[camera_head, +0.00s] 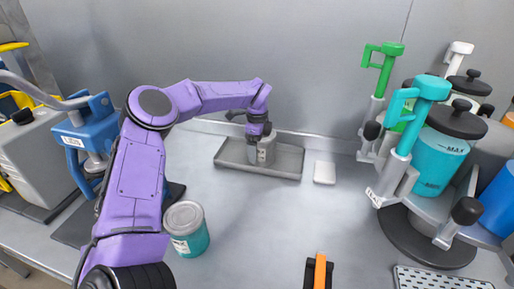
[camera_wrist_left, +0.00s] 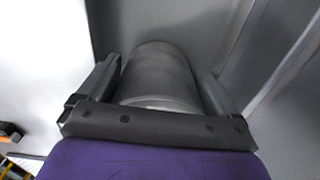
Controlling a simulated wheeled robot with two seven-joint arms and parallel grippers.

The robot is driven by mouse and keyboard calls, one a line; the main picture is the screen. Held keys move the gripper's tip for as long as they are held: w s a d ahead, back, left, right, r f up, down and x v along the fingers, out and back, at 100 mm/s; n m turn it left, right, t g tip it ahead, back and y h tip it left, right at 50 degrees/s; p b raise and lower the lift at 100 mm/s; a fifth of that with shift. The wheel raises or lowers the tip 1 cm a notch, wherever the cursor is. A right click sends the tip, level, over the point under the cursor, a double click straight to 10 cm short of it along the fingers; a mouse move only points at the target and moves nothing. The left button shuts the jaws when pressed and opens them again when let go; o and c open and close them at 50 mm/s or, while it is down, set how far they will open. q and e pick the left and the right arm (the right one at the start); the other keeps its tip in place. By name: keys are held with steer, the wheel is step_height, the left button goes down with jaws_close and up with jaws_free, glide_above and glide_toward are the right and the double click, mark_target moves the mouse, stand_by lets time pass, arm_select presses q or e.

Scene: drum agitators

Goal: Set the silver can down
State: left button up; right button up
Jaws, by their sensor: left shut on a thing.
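The silver can (camera_head: 266,152) is a small grey cylinder at the grey tray (camera_head: 228,158) near the back wall. My left gripper (camera_head: 260,142) reaches down from above and is shut on it. In the left wrist view the can (camera_wrist_left: 160,75) stands between the two fingers of the gripper (camera_wrist_left: 158,88), and its near end is partly hidden by the gripper's body. I cannot tell whether the can's bottom touches the tray floor. My right gripper is not in view.
A teal tin with a grey lid (camera_head: 188,228) stands near my left arm. A small white block (camera_head: 324,172) lies right of the tray. Drum agitators with green (camera_head: 384,60) and teal (camera_head: 410,110) parts stand at right. An orange and black item (camera_head: 319,271) is at the front. The middle is clear.

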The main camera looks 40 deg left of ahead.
arm_select(q)
steer(key=o, duration=1.1)
steer(key=shift+r+p, duration=0.2)
steer(key=shift+p, duration=0.1)
steer(key=shift+r, duration=0.35)
step_height(320, 180, up, 11)
steer(key=shift+r+b, duration=0.1)
steer(key=shift+b, duration=0.6)
